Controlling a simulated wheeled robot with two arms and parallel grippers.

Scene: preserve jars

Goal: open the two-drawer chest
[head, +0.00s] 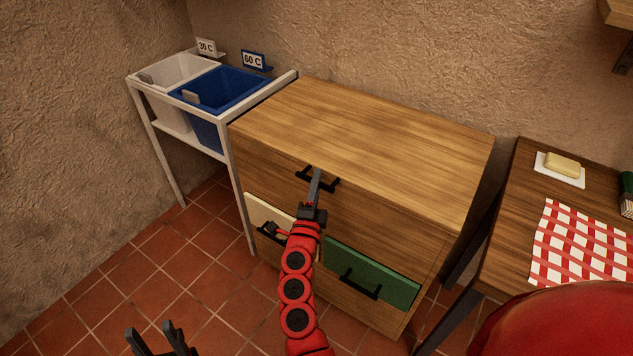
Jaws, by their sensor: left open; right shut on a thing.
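The wooden chest (390,130) stands against the wall, with a wide wooden top front and a black bar handle (331,185). Below it are a cream front (262,213) on the left and a green front (372,273) on the right, each with a black handle. All the fronts look closed. My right gripper (316,178), on the red arm from below, is shut on the top handle. Its arm hides part of the cream front and the middle of the chest. My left gripper (149,332) is open and empty over the floor at the bottom left.
A white rack with a white bin (172,75) and a blue bin (222,88), labelled 30 C and 60 C, stands left of the chest. A dark wooden table (510,225) with butter and a checked cloth (580,245) stands right. Tiled floor (170,265) at the left front is clear.

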